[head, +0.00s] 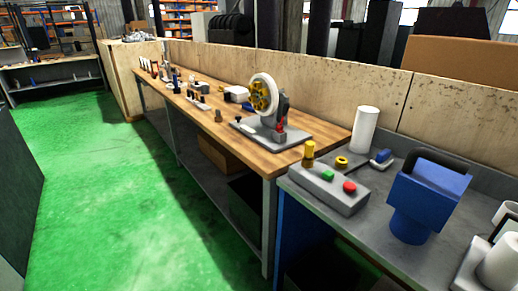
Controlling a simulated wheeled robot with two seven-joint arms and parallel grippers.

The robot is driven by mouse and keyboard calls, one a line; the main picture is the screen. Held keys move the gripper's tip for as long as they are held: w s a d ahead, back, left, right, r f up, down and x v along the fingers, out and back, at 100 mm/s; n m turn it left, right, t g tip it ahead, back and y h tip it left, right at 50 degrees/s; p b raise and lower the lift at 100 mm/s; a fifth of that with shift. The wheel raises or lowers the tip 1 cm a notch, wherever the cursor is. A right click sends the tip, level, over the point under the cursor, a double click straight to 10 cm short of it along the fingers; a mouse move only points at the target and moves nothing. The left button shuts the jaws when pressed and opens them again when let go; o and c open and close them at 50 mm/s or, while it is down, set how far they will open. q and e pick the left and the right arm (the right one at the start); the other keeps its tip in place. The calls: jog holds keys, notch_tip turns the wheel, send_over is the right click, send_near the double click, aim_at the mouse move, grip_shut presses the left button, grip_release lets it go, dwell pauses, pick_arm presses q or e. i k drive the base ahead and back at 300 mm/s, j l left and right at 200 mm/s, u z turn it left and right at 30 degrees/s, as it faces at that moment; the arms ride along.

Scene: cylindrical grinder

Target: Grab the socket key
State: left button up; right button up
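I cannot make out with certainty which item is the socket key. A small blue and grey tool (381,158) lies on the grey bench (330,213), but its shape is too small to identify. Several small tools (197,103) stand or lie along the wooden workbench (291,155), also too small to name. Neither of my grippers shows in the head view.
A machine with a yellow-hubbed wheel (262,95) stands on the wooden workbench. The grey bench holds a button box (328,189), a yellow ring (342,162), a white cylinder (365,130) and a blue block-shaped device (427,198). The green floor (110,200) is clear at left.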

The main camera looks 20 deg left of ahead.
aim_at(309, 148)
jog(key=u, duration=0.1)
jog(key=i+j+z, duration=0.45)
jog(key=j+z, duration=0.3)
jog(key=i+j+z, duration=0.15)
jog(key=j+z, duration=0.2)
jog(key=j, duration=0.3)
jog(key=j+z, duration=0.35)
jog(key=j, duration=0.2)
jog(key=j+z, duration=0.4)
jog(key=j, duration=0.2)
